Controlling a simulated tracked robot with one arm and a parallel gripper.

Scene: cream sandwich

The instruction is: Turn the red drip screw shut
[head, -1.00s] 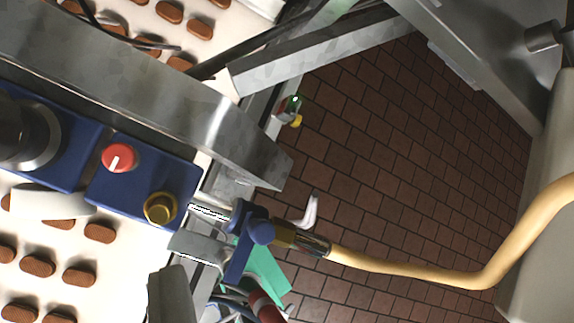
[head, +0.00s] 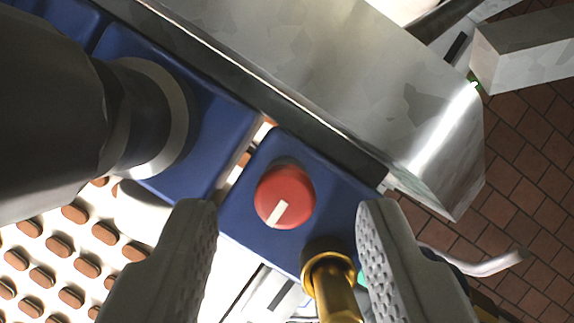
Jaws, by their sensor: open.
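The red drip screw (head: 284,196) is a round red knob with a white mark, set on a blue block (head: 335,208). Its white mark points toward the lower left in the picture. My gripper (head: 288,222) is open, with one grey ridged finger to the left of the knob and one to the right. The fingers appear in front of the block, and neither visibly touches the knob. A brass fitting (head: 330,275) sits on the same block just below the knob, also between the fingers in the picture.
A metal beam (head: 330,70) runs diagonally above the block. A large dark cylinder (head: 70,115) stands on a neighbouring blue block at left. Brown biscuits (head: 75,213) lie on a white surface at lower left. Brick-tiled floor (head: 535,170) shows at right.

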